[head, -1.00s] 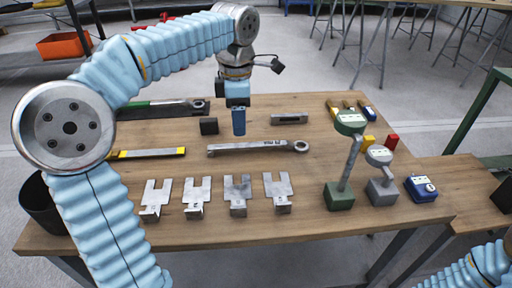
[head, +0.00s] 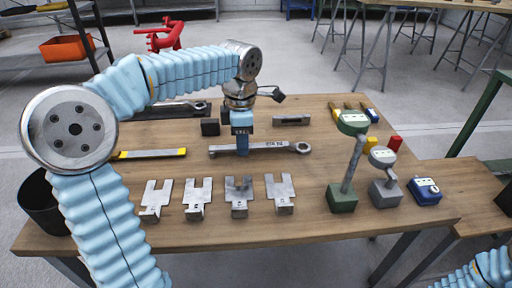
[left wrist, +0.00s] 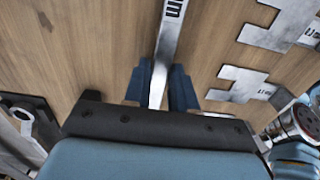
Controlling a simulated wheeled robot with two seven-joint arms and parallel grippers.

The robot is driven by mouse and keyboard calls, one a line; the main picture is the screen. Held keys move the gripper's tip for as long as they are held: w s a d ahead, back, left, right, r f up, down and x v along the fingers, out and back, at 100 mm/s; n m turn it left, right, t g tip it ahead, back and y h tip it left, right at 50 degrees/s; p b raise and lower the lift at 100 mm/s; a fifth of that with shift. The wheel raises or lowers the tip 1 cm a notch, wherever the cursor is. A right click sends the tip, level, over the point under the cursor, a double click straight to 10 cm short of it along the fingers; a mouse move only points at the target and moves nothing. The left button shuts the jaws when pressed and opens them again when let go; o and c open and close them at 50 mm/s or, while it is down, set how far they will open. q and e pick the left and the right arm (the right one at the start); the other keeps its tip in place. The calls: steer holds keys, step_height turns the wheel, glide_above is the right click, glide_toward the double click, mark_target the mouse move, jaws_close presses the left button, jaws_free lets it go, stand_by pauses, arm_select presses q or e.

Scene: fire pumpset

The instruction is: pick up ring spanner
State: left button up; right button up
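The ring spanner (head: 275,148) is a long grey metal bar with a ring at its right end, lying across the middle of the wooden table. My left gripper (head: 242,150) points straight down over its handle, left of the middle. In the left wrist view the spanner's handle (left wrist: 163,55) runs between the two blue fingers of my left gripper (left wrist: 159,82), one close on each side. Whether they press on it I cannot tell. The spanner appears to lie on the table. My right gripper is out of view; only part of my right arm shows at the lower right.
Several slotted metal plates (head: 197,200) stand in front of the spanner. A yellow-marked bar (head: 150,154) lies left, a black block (head: 210,127) and a small grey bar (head: 291,120) behind. Gauges on green (head: 342,198) and grey (head: 386,194) bases stand right. A black bin (head: 42,203) is far left.

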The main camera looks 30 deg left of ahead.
arm_select(q)
jaws_close()
steer(key=shift+r, duration=0.1)
